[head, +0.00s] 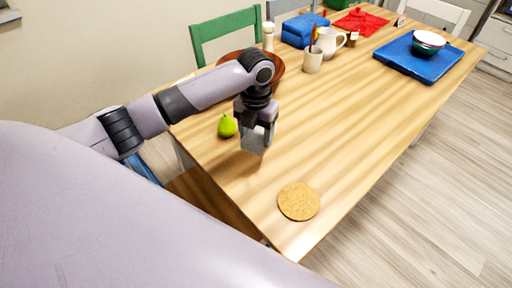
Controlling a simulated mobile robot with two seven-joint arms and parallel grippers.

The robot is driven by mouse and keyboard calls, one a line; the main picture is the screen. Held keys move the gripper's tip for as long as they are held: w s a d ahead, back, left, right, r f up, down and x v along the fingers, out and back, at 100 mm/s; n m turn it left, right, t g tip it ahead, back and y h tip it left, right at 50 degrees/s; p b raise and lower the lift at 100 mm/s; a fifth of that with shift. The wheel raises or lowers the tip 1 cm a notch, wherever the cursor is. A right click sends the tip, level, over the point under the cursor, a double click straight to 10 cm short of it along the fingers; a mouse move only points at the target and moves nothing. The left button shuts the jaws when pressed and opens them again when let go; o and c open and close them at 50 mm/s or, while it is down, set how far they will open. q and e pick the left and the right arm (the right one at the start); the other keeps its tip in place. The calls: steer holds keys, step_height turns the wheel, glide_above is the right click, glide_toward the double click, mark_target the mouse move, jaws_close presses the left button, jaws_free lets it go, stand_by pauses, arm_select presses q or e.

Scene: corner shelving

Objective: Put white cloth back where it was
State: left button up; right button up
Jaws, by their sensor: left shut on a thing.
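My left gripper (255,136) reaches over the near left part of the wooden table, pointing down. It is shut on a small pale grey-white piece, which looks like the white cloth (252,141). The fingers partly hide it, and its full shape is hard to make out. It appears a little above the tabletop, though the gap is hard to judge. No other white cloth is clear in view. My right gripper is not in view.
A green pear (227,126) stands just left of the gripper. A round cork mat (298,201) lies near the table's front corner. A brown bowl (279,66) is partly behind my arm. A blue tray (408,66) with bowls (428,42) is far right. The table's middle is clear.

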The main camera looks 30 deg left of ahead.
mark_target(256, 157)
arm_select(q)
steer(key=shift+f, duration=2.8)
steer(key=shift+f, duration=0.15)
steer(key=o, duration=1)
step_height(256, 157, up, 12)
steer(key=shift+r, duration=0.2)
